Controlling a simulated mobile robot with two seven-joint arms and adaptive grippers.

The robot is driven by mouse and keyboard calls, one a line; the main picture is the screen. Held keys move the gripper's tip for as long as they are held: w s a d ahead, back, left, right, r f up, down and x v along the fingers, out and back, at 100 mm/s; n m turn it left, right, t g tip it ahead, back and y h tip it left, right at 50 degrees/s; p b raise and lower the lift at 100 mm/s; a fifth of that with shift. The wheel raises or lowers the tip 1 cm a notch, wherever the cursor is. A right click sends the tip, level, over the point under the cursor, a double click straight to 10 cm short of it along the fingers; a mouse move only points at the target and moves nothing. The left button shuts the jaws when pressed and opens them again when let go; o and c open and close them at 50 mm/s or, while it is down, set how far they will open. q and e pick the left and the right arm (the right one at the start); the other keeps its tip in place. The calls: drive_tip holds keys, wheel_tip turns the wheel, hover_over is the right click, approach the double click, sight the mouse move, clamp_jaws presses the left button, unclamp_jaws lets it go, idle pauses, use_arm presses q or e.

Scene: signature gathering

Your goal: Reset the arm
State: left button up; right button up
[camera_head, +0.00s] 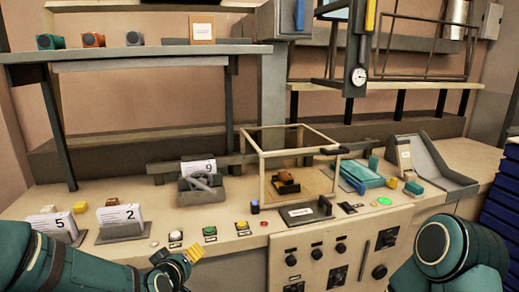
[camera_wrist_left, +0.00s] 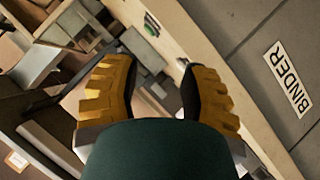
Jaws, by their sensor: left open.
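My left gripper (camera_head: 182,258) shows low in the head view, just in front of the workbench edge, with its yellow fingers near the row of buttons. In the left wrist view its two yellow, ridged fingers (camera_wrist_left: 158,80) are spread apart with nothing between them. My left arm comes in from the bottom left. My right arm (camera_head: 447,250) shows as a teal link at the bottom right; its gripper is outside the frame.
A BINDER label (camera_wrist_left: 286,78) shows in the wrist view.

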use_arm(q)
drive_tip(key=s+d+f+m+g, duration=0.2)
drive_tip(key=s+f+g, duration=0.1)
drive_tip(key=s+f, duration=0.4)
drive_tip(key=s+d+f+m+g+h, duration=0.1)
drive_tip(key=s+d+f+m+g, duration=0.1)
drive_tip(key=s+f, duration=0.4)
drive_tip(key=s+d+f+m+g+h, duration=0.1)
drive_tip(key=s+d+f+g, duration=0.3)
drive_tip(key=f, duration=1.1)
drive_tip(key=s+m+g, duration=0.1)
drive_tip(key=s, duration=0.2)
drive_tip(key=shift+s+g, duration=0.35)
drive_tip(key=shift+g, duration=0.05)
